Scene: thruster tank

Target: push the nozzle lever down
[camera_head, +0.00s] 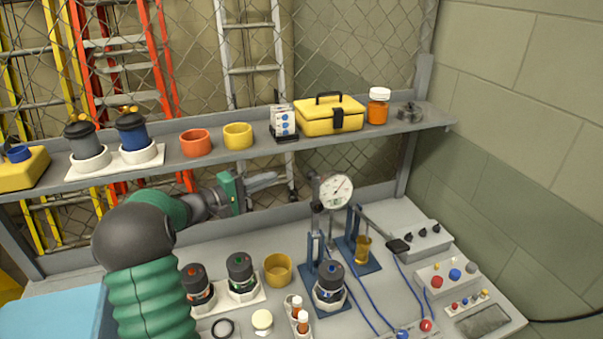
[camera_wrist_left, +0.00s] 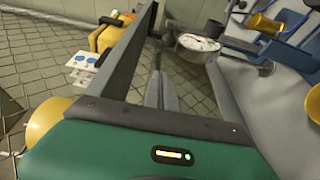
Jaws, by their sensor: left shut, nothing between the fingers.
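The nozzle lever (camera_head: 380,228) is a thin dark arm on a blue stand (camera_head: 362,262) on the bench. It slopes down to the right and ends in a black pad (camera_head: 398,246). An amber nozzle or cup (camera_head: 363,250) hangs at the stand, and also shows in the left wrist view (camera_wrist_left: 262,24). My left gripper (camera_head: 272,180) is shut and empty, above the bench and below the shelf. It is left of the round gauge and well apart from the lever. Its closed fingers (camera_wrist_left: 160,85) point toward the gauge side in the left wrist view.
The dial gauge (camera_head: 337,190) stands between my left gripper and the lever, on another blue stand. The shelf (camera_head: 230,152) with a yellow toolbox (camera_head: 330,114) runs above. Capped pots, blue cables and a button box (camera_head: 447,278) crowd the bench.

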